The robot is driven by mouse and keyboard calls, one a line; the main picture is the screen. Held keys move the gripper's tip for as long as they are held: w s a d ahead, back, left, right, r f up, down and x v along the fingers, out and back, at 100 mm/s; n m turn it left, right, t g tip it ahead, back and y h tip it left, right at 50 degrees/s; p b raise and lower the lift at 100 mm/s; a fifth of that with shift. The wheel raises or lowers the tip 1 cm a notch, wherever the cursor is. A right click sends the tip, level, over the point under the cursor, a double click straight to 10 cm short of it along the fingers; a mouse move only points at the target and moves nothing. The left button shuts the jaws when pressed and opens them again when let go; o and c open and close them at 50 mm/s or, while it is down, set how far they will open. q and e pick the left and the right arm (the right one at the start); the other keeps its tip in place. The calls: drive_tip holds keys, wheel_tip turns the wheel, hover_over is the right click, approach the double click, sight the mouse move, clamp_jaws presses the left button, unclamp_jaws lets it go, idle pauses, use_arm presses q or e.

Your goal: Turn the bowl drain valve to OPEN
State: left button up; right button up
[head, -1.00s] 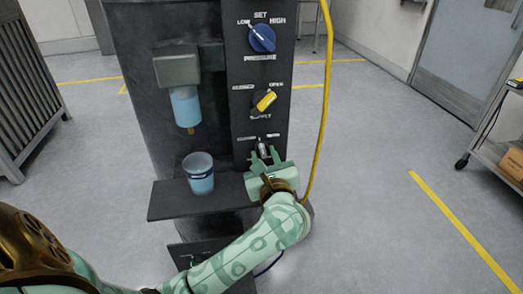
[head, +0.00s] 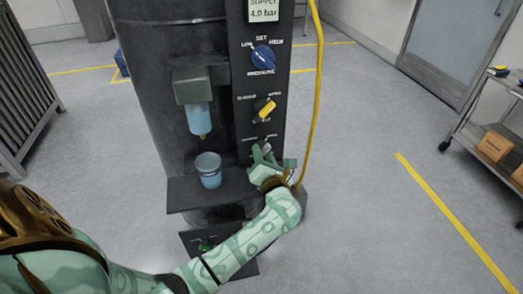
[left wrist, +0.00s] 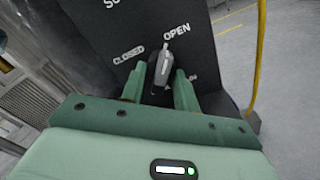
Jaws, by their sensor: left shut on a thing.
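The bowl drain valve is a small grey lever (head: 267,145) with a white line, low on the dark control panel, under the yellow supply knob. My left gripper (head: 262,155) is shut on this lever and sits tilted against the panel. In the left wrist view the lever (left wrist: 162,66) stands between the two green fingers (left wrist: 167,82). Its white line points up, close to the OPEN label (left wrist: 176,32) and away from the CLOSED label (left wrist: 128,56). The label below the lever is partly hidden by a finger. My right gripper is not in view.
The yellow supply knob (head: 265,109) and blue pressure knob (head: 263,57) are above. A cup (head: 208,169) stands on the shelf (head: 190,194) left of my gripper. A yellow hose (head: 315,110) hangs close on the right. Open floor lies further right.

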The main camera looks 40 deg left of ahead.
use_arm(q)
drive_tip(key=shift+m+p, duration=0.5)
drive_tip(key=shift+m, duration=0.2)
drive_tip(key=o, duration=1)
drive_tip(key=shift+c, duration=0.2)
drive_tip(key=shift+d, duration=0.1)
